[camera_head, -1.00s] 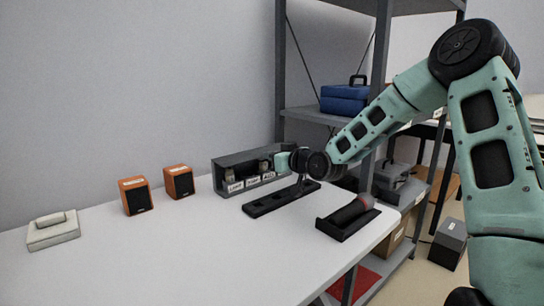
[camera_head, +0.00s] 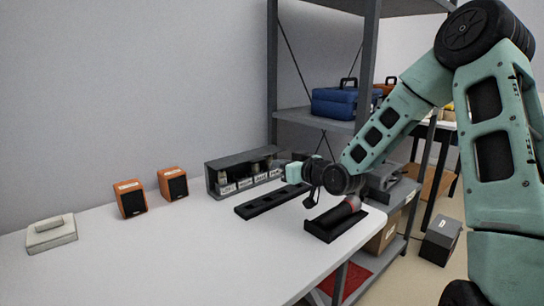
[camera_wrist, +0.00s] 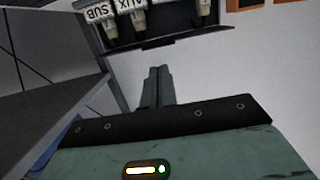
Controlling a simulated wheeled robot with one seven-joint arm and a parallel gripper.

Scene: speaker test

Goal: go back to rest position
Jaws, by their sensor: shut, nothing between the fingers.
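My gripper (camera_head: 309,203) is shut and empty above the right end of the white table (camera_head: 190,265). It hangs between the black slotted strip (camera_head: 247,212) and the black tray (camera_head: 319,234). In the wrist view, its closed fingers (camera_wrist: 159,73) point toward the grey box with labelled connectors. My teal arm reaches in from the right and hides part of the shelf behind it.
The labelled connector box (camera_head: 214,165) stands at the table's back, with two orange speakers (camera_head: 130,199) (camera_head: 173,184) to its left. A grey device (camera_head: 51,238) sits far left. A metal shelf (camera_head: 272,75) holds a blue case (camera_head: 335,103). The front table area is clear.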

